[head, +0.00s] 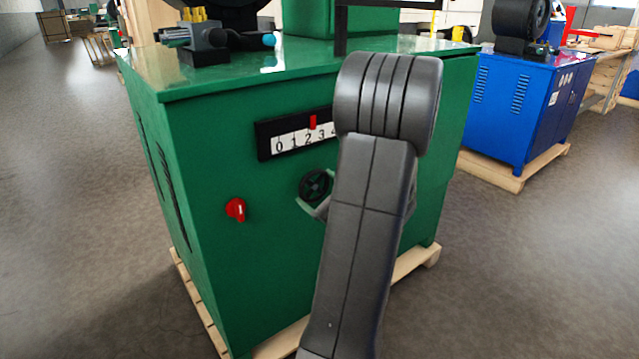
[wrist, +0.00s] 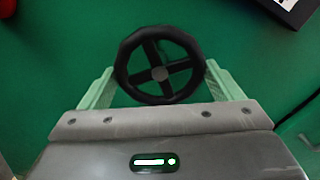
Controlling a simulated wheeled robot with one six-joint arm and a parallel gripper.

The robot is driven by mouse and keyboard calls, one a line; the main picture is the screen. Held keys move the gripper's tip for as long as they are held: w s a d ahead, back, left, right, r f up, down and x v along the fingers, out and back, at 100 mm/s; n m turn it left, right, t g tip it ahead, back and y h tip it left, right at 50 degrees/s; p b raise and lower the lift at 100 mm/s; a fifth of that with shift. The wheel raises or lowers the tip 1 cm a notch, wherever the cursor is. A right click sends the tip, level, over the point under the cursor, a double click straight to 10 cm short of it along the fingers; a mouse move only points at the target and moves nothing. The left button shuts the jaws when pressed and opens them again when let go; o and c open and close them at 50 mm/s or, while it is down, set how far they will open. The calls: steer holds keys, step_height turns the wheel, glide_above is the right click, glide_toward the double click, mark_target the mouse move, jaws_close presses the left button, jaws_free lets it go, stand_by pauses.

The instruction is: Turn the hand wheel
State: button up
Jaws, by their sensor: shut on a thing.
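The hand wheel (head: 315,186) is a small black wheel with spokes on the front of the green machine (head: 210,270). In the wrist view the wheel (wrist: 160,65) shows nearly face on, with a grey hub. My gripper (wrist: 160,78) is shut on the wheel, one pale green finger at its left rim and the other at its right rim. In the head view my grey arm hides most of the gripper. Above the wheel is a scale (head: 290,140) with a red pointer near 2; its right end is hidden behind my arm.
A red knob (head: 236,209) sits on the panel left of the wheel. The machine stands on a wooden pallet (head: 200,308). A blue machine (head: 520,110) stands at the back right. The floor at left and right is clear.

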steer(key=m+p, duration=0.4)
steer(key=m, duration=0.1)
steer(key=shift+r, duration=0.1)
steer(key=shift+s+a+m+p, duration=0.1)
steer(key=shift+m+p, duration=1.25)
steer(key=shift+m, duration=0.25)
steer(key=shift+f, duration=0.2)
steer(key=o, duration=0.8)
steer(key=p+v, duration=0.1)
steer(key=v, duration=1.3)
steer(key=shift+r, duration=0.1)
